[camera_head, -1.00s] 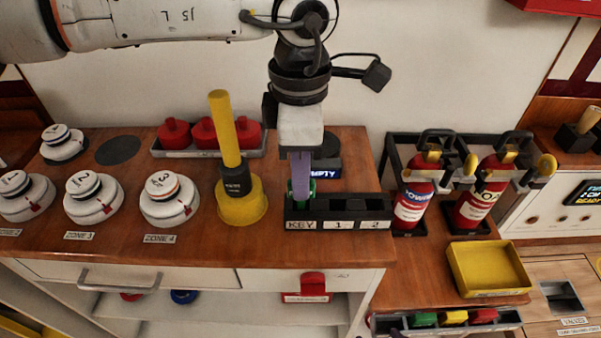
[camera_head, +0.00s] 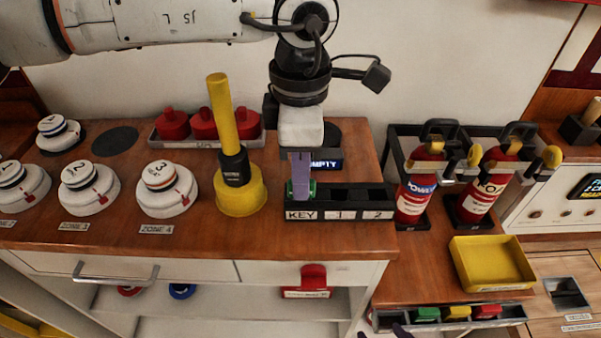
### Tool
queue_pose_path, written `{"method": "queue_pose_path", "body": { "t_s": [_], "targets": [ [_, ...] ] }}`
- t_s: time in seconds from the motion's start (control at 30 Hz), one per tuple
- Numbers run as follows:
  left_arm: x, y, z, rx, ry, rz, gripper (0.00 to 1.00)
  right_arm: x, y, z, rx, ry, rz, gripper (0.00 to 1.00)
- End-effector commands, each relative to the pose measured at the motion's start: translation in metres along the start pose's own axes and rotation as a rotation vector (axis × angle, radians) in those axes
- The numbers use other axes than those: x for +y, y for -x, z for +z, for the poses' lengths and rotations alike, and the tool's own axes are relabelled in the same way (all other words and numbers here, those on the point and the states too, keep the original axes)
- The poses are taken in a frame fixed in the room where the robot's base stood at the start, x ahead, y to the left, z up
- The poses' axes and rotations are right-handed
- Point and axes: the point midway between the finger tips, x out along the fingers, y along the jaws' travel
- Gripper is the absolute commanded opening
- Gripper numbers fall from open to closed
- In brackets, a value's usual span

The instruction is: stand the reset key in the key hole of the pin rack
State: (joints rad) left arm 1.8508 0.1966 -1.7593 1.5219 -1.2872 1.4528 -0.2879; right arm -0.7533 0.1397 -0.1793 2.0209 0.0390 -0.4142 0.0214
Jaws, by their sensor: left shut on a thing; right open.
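My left gripper (camera_head: 301,190) points straight down over the left end of the pin rack (camera_head: 340,215), a low black block with cells labelled KEY, 1 and 2. It is shut on the green reset key (camera_head: 312,188), which shows only as small green patches beside the purple finger. The key is at the KEY cell; the finger hides most of it and the hole, so I cannot tell how deep it sits. Cells 1 and 2 look empty. Part of my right gripper (camera_head: 401,331) shows at the bottom edge; it is open.
A yellow post (camera_head: 240,190) stands left of the rack. Behind the rack is a dark round item with a lit EMPTY display (camera_head: 327,164). White zone detectors (camera_head: 166,188) and a tray of red pieces (camera_head: 205,135) are further left. Extinguishers (camera_head: 415,195) and a yellow tray (camera_head: 490,262) are right.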

Motion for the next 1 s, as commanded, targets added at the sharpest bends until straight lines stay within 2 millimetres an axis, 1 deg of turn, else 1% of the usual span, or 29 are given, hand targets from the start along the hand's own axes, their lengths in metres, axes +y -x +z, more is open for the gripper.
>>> {"method": "queue_pose_path", "body": {
  "t_s": [0.03,0.3,0.33,0.4,0.47,0.77,0.87,1.0],
  "targets": [
    [0.0,-0.004,0.0,0.0,0.0,0.0,0.0,-0.001,-0.005,0.008,-0.014,-0.007,-0.003,0.55],
    [0.0,-0.004,0.0,0.0,0.0,0.0,0.0,-0.001,-0.005,0.008,-0.012,-0.007,-0.003,0.55],
    [0.0,-0.004,0.0,0.0,0.0,0.0,0.15,-0.001,-0.005,0.008,-0.012,-0.007,-0.003,0.55],
    [0.0,-0.004,0.0,0.0,0.0,0.0,0.27,-0.001,-0.005,0.008,-0.013,-0.007,-0.003,0.55],
    [0.0,-0.004,0.0,0.0,0.0,0.0,0.35,-0.001,-0.004,0.008,-0.013,-0.007,-0.003,0.55],
    [0.0,-0.004,0.0,0.0,0.0,0.0,0.35,-0.001,-0.004,0.008,-0.013,-0.007,-0.003,0.55],
    [0.0,0.001,0.0,0.0,0.0,0.001,0.35,-0.001,-0.003,0.007,-0.015,-0.007,-0.003,0.55],
    [0.0,0.015,0.0,-0.001,0.0,0.003,0.35,-0.001,-0.001,0.003,-0.022,-0.007,-0.003,0.55]
  ]
}}
